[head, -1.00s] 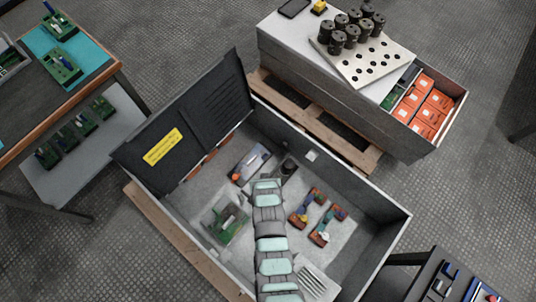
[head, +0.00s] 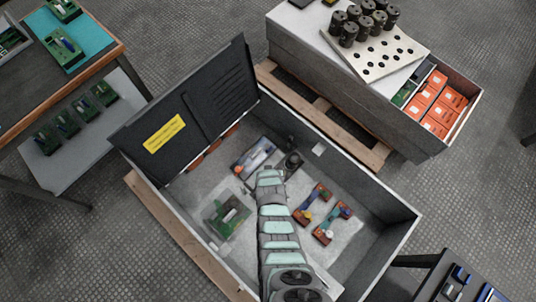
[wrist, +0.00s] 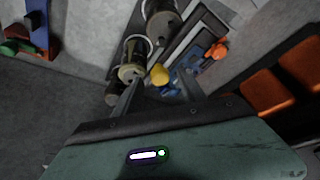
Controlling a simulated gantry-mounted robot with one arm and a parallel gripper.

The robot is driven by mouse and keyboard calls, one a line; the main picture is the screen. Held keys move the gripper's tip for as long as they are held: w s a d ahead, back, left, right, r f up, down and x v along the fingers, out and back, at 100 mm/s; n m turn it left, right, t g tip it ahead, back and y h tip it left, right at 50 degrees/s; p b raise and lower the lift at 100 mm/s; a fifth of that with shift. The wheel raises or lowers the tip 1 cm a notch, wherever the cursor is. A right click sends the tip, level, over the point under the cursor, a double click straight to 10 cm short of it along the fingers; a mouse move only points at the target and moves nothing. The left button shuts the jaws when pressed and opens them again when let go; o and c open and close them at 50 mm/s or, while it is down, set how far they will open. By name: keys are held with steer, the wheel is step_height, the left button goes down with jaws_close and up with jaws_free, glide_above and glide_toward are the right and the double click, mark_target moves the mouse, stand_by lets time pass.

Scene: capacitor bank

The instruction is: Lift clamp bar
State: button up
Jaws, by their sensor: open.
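Inside the open grey cabinet (head: 392,262), a grey panel assembly (head: 254,157) with an orange knob (head: 238,170) lies near the back left wall. Dark cylinders (head: 292,161) stand beside it. In the wrist view, cylinders with metal rings (wrist: 131,70) lie at and beyond the left finger. A long light bar with dark edges (wrist: 178,47) runs diagonally past them, with an orange knob (wrist: 217,50) at its right. I cannot tell for certain which part is the clamp bar. My gripper (wrist: 158,98) is open, its fingers apart, with a yellow knob (wrist: 159,75) just beyond the gap.
Orange-based parts (head: 322,212) lie right of my arm, a green board (head: 228,217) lies left. The cabinet's open lid (head: 190,110) stands along the left. A perforated plate (head: 385,55) with black cylinders and a drawer of orange boxes (head: 438,105) stand upper right.

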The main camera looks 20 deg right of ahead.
steer(key=shift+f, duration=0.35)
jaws_close()
stand_by(0.4)
stand_by(0.9)
